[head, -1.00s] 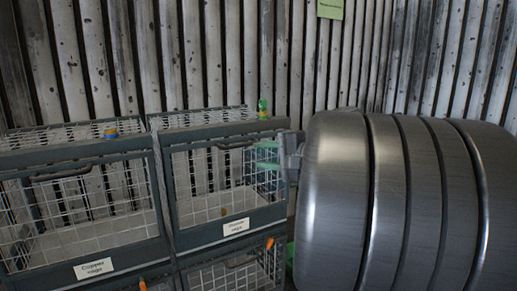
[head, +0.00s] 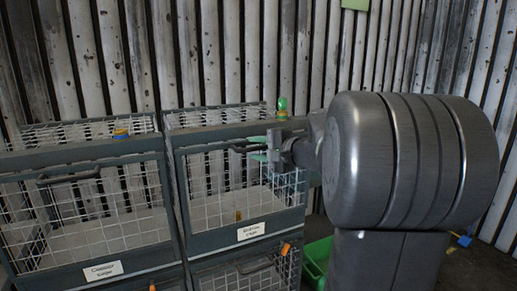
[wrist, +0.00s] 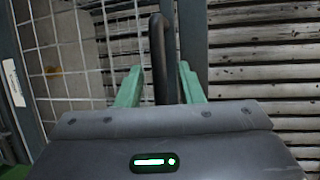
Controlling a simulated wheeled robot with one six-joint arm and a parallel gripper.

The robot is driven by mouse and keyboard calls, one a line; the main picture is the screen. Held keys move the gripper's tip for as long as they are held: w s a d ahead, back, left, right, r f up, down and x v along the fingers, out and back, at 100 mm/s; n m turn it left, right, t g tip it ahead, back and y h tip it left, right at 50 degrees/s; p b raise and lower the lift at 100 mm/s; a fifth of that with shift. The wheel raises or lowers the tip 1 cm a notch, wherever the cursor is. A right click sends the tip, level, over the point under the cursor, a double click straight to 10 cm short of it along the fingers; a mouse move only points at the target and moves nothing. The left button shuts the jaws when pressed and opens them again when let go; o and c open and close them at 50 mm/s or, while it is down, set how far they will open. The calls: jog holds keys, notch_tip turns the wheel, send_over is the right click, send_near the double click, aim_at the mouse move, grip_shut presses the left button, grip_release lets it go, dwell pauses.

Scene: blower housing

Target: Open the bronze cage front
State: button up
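The bronze cage (head: 215,247) is the right-hand upper cage, with a wire mesh front in a dark frame and a white label (head: 251,231). Its front looks shut. A dark bar handle (head: 240,149) sits at the top of the front. My gripper (head: 257,149) is at the right end of this handle. In the wrist view, the two green fingers of my gripper (wrist: 160,82) stand open on either side of the dark handle (wrist: 158,55), with gaps visible beside it. Whether either finger touches the handle I cannot tell.
The copper cage (head: 85,278) stands close on the left, also with a handle. Another cage (head: 240,277) is below. A green crate (head: 316,262) is on the floor to the right.

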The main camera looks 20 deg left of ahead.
grip_shut()
jog(key=shift+d+f+b, duration=0.1)
jog(key=shift+b, duration=0.2)
